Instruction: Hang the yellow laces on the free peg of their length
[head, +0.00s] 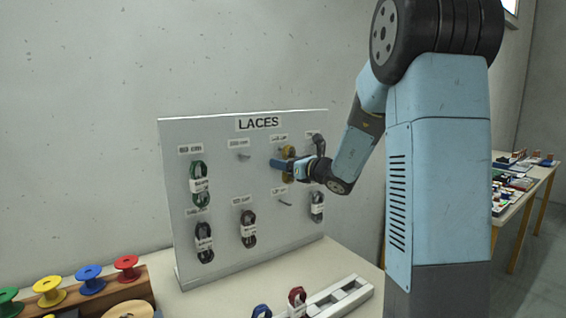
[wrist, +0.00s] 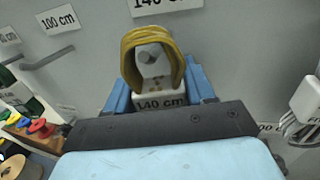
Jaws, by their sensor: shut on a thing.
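The yellow laces (wrist: 130,45) are a looped bundle with a white band reading 140 cm (wrist: 160,102). My gripper (wrist: 160,90) is shut on the banded part, with a blue finger on each side. The loop stands upright in front of the grey board. A grey peg end (wrist: 147,57) shows inside the loop, under a board label reading 140 cm (wrist: 165,3). I cannot tell how far the peg reaches through. In the head view, my gripper (head: 284,164) is close to the board (head: 225,165) in its upper row, with a little of the yellow laces (head: 288,152) showing.
A bare peg (wrist: 48,58) under a 100 cm label is to the left. Another bare peg (head: 285,204) is below my gripper. Green laces (head: 199,185) and several dark bundles (head: 248,230) hang on other pegs. White-banded laces (wrist: 305,105) hang at the lower right.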

